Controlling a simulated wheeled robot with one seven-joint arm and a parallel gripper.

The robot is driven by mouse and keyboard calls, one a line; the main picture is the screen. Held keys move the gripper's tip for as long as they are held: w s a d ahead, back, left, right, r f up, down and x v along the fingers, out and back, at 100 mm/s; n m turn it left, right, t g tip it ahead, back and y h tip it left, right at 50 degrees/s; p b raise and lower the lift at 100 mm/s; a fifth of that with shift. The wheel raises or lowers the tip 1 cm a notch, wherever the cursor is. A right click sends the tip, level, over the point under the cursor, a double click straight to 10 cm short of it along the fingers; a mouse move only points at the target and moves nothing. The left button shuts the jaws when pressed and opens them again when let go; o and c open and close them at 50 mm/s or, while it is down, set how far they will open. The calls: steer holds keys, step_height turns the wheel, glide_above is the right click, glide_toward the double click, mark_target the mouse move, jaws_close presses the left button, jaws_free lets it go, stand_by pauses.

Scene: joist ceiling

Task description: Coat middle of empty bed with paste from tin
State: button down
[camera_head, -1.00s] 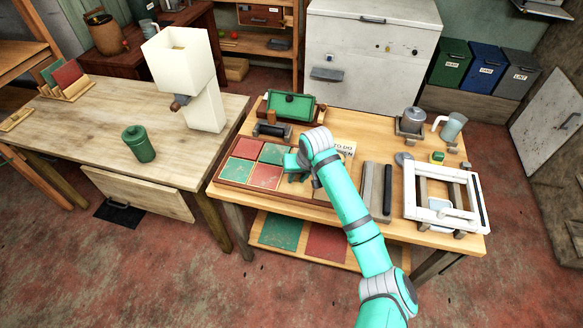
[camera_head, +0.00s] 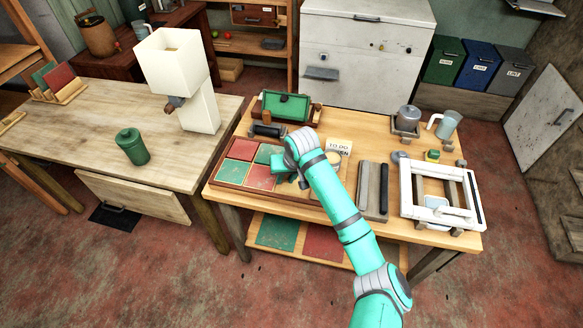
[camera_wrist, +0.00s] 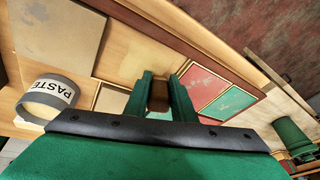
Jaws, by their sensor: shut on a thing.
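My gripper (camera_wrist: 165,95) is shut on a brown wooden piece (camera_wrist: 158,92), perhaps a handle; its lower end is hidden. In the head view my gripper (camera_head: 288,168) is low over the right part of the tile tray (camera_head: 262,192). The paste tin (camera_wrist: 52,95), grey with a white PASTE label, lies left of the fingers in the wrist view. Its pale round top (camera_head: 333,157) shows beside my arm in the head view. A bare wood-coloured bed (camera_wrist: 135,55) lies beside the red and green tiles (camera_wrist: 197,88).
A grey board with a dark bar (camera_head: 372,190) lies right of the tray. A white frame (camera_head: 440,195) stands at the table's right. A green roller box (camera_head: 285,106) is behind.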

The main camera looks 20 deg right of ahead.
steer(key=shift+w+d, duration=0.15)
steer(key=shift+w, duration=0.2)
steer(key=shift+w+d+r, duration=0.15)
steer(key=shift+r, duration=0.95)
steer(key=shift+v, duration=1.55)
steer(key=shift+w+d+r, duration=0.1)
steer(key=shift+r, duration=1.4)
